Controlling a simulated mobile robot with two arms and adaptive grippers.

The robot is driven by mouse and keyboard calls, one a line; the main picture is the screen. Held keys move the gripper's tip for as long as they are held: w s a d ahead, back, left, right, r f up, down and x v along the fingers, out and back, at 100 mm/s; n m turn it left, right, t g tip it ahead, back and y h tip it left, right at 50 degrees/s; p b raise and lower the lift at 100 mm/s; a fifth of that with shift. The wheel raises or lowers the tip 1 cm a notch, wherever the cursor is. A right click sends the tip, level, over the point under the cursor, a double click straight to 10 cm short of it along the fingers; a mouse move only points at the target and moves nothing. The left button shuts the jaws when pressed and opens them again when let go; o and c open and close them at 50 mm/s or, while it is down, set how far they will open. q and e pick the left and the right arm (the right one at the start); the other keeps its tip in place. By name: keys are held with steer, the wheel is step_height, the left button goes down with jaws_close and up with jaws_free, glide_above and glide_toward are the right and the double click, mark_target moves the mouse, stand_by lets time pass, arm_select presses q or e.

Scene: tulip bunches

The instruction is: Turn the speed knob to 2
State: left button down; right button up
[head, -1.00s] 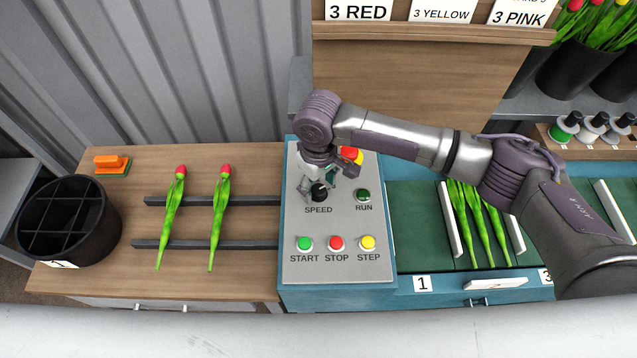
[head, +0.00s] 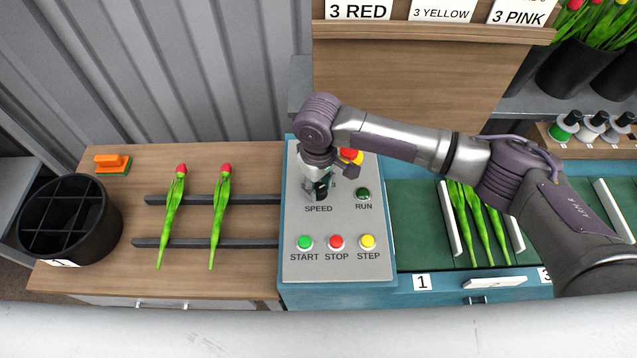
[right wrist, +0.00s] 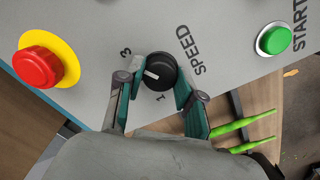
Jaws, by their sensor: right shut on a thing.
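The speed knob (right wrist: 161,72) is black and round with a white pointer line. In the right wrist view the pointer aims left, between the printed 3 and 1. No 2 can be read there; a finger covers part of the dial. My right gripper (right wrist: 158,84) is shut on the knob, one finger on each side. In the head view my right gripper (head: 319,190) reaches down onto the knob above the SPEED label, mostly hiding it. The knob sits on the grey control panel (head: 300,275). My left gripper is not in view.
The red emergency button on yellow (right wrist: 40,66) sits close by the gripper. A RUN lamp (head: 363,195) and the START (head: 304,243), STOP (head: 336,243) and STEP (head: 368,242) buttons share the panel. Two red tulips (head: 220,215) lie on rails to the left.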

steer(key=shift+r+n+p, duration=0.15)
steer(key=shift+n+p, duration=0.75)
steer(key=shift+n, duration=0.2)
steer(key=n+p, duration=0.1)
steer(key=n, duration=0.1)
steer(key=shift+n, duration=0.3)
steer(key=n+p, duration=0.1)
steer(key=n, duration=0.2)
steer(key=shift+n+p, duration=0.3)
steer(key=shift+p, duration=0.1)
steer(key=shift+n+p, duration=0.35)
steer(key=shift+n, duration=1.15)
steer(key=o, duration=1.2)
steer(key=shift+c, duration=0.2)
